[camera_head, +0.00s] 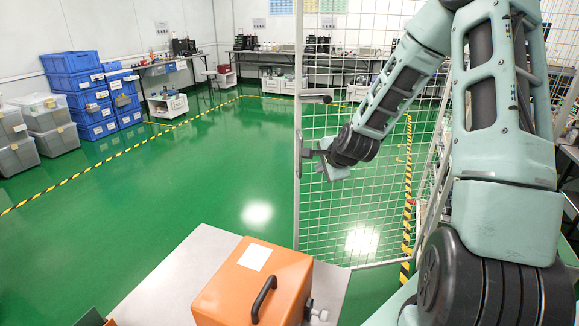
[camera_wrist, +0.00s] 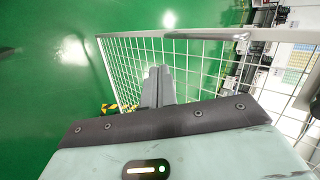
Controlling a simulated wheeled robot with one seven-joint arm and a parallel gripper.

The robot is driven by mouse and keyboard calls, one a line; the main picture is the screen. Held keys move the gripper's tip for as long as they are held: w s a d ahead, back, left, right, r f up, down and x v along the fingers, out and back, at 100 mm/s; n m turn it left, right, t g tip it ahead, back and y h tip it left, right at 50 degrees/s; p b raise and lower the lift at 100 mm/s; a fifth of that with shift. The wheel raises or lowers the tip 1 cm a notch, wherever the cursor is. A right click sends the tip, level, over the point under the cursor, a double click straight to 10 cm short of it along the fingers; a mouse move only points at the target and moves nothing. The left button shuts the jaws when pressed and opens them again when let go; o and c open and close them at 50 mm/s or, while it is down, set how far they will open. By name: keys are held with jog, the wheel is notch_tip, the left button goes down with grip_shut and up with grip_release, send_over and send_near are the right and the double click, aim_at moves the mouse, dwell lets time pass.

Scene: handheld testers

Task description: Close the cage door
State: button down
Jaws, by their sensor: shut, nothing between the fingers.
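The cage door (camera_head: 345,215) is a white wire-mesh panel in a light frame. In the head view it stands right of centre, with open green floor left of its upright edge. In the wrist view my shut fingers (camera_wrist: 158,82) overlap the mesh. I cannot tell whether they touch the door.
An orange case (camera_head: 255,285) with a black handle sits on a grey surface (camera_head: 175,275) in front. Blue crates (camera_head: 78,85) and clear bins (camera_head: 45,125) stand at the left wall. Benches (camera_head: 290,57) line the back. The floor between is clear.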

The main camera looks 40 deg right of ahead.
aim_at(301, 171)
jog(key=x, duration=0.4)
jog(key=w+r+p+x, duration=0.1)
jog(key=x, duration=0.7)
jog(key=shift+w+d+r+p, duration=0.2)
jog(key=shift+r+p, duration=0.1)
jog(key=shift+r, duration=0.05)
jog(key=shift+w+d, duration=0.1)
jog(key=shift+w, duration=0.3)
jog(key=shift+w, duration=0.1)
